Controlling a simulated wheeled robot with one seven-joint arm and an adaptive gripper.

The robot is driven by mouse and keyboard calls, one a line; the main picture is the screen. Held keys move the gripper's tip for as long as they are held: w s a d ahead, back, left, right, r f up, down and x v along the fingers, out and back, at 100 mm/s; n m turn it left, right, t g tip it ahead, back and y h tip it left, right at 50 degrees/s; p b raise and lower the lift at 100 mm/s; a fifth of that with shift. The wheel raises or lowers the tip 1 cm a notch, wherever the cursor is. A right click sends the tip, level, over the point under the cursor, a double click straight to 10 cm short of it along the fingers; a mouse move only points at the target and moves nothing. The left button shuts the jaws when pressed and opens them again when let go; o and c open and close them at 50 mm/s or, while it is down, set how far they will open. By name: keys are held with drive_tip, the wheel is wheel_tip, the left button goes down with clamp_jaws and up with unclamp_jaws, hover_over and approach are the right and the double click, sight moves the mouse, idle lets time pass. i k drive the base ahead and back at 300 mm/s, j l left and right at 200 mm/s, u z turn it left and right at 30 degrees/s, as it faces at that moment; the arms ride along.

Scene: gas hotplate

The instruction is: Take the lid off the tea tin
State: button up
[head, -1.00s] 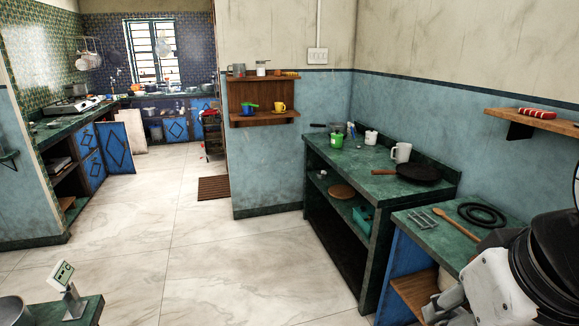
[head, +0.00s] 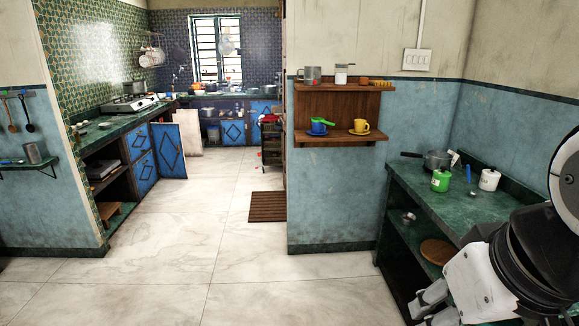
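No container is clearly marked as the tea tin. A green container with a pale top (head: 440,179) and a white lidded container (head: 489,179) stand on the green counter (head: 455,212) at the right; I cannot tell if either is the tin. My gripper (head: 430,305) is low at the bottom right, in front of the counter's lower part and apart from both containers. Its fingertips are partly cut off by the frame edge, so its opening is unclear. I see nothing held in it.
A dark pot (head: 437,159) stands behind the green container. A wooden wall shelf (head: 338,138) holds cups and jars. A stove (head: 130,104) is on the far-left counter. The tiled floor (head: 240,235) ahead is clear, apart from a brown mat (head: 267,206).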

sight(441, 172)
drive_tip(key=i+u, duration=0.1)
drive_tip(key=i, duration=1.65)
drive_tip(key=i+z, duration=0.8)
drive_tip(key=i+j+z, duration=0.2)
drive_tip(key=i+z, duration=0.2)
drive_tip(key=i+j+z, duration=0.35)
drive_tip(key=i+l, duration=0.05)
